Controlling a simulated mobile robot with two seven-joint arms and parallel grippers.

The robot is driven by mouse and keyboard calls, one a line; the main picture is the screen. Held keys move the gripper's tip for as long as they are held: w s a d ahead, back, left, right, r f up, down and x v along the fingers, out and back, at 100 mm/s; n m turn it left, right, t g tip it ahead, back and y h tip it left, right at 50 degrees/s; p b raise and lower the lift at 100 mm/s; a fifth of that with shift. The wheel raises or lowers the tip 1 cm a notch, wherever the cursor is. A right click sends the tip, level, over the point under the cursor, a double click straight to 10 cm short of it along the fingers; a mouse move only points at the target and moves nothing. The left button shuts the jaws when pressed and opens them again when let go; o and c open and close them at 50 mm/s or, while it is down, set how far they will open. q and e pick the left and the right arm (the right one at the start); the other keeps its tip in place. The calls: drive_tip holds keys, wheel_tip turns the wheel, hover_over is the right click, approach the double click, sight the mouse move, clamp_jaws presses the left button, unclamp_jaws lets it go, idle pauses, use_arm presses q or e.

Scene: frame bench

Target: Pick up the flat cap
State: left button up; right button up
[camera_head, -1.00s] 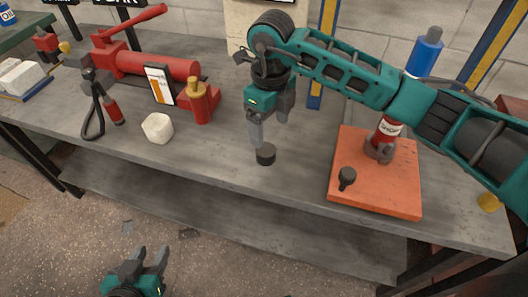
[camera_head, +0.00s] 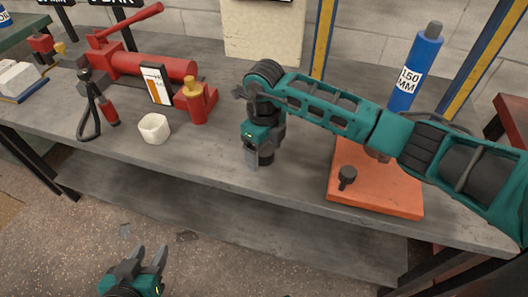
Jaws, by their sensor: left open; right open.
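A short dark round cap (camera_head: 267,158), which looks like the flat cap, stands on the grey bench near its front edge. My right gripper (camera_head: 259,160) points down at it and is open. One finger shows just left of the cap; the other finger is hidden, so I cannot tell whether either touches it. The gripper body hides the cap's upper part. My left gripper (camera_head: 148,258) is open and empty, low in front of the bench, away from the cap.
An orange plate (camera_head: 375,197) with a dark knobbed piece (camera_head: 347,177) lies to the right. A white cup-like block (camera_head: 154,128), a small framed card (camera_head: 158,85) and a red pump (camera_head: 150,64) stand left. A blue cylinder (camera_head: 415,70) stands behind. The bench between the white block and cap is clear.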

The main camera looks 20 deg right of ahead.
drive_tip(key=c, duration=0.7)
use_arm(q)
drive_tip(key=shift+s+f, duration=0.15)
drive_tip(key=shift+f, duration=0.1)
use_arm(e)
drive_tip(key=c, duration=0.5)
drive_tip(key=shift+r, duration=0.1)
